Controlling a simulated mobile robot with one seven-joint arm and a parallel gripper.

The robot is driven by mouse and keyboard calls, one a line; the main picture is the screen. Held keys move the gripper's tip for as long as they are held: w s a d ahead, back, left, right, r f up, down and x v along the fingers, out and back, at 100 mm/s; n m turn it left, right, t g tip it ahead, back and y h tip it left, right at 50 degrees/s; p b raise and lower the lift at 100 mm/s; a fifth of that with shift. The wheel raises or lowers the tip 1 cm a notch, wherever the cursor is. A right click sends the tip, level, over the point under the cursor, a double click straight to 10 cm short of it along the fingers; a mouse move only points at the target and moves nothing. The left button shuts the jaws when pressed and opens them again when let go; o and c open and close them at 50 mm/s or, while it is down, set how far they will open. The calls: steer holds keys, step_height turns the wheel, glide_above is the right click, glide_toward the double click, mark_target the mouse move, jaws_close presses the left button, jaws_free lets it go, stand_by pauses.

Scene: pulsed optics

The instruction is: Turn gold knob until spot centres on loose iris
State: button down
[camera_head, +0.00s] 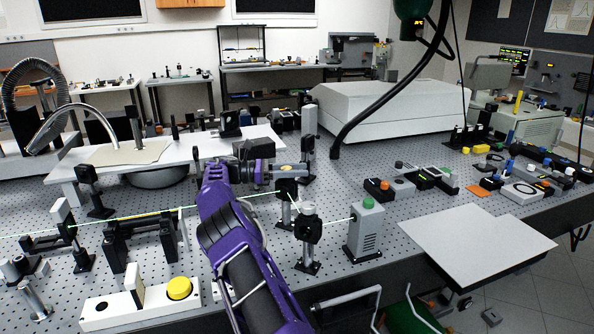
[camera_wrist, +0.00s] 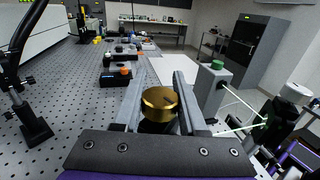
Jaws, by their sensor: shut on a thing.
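My gripper (camera_wrist: 159,90) is shut on the gold knob (camera_wrist: 160,104), which sits between the two grey fingers in the wrist view. In the head view, my gripper (camera_head: 273,172) reaches right from my purple arm to the top of a dark mount (camera_head: 287,190); the knob is not clear there. A green beam comes from the left to this mount, then runs down right to a black iris-like holder (camera_head: 308,230) on a post. This seems to be the loose iris. The spot's place on its opening is too small to tell.
A grey box with a green top (camera_head: 364,228) stands right of the holder, and the beam reaches it. A white and yellow button box (camera_head: 150,304) is at front left. A black post (camera_wrist: 32,122) stands left in the wrist view.

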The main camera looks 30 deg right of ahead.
stand_by(0.4)
steer(key=shift+c, duration=2.3)
jaws_free()
steer(key=shift+a, duration=0.1)
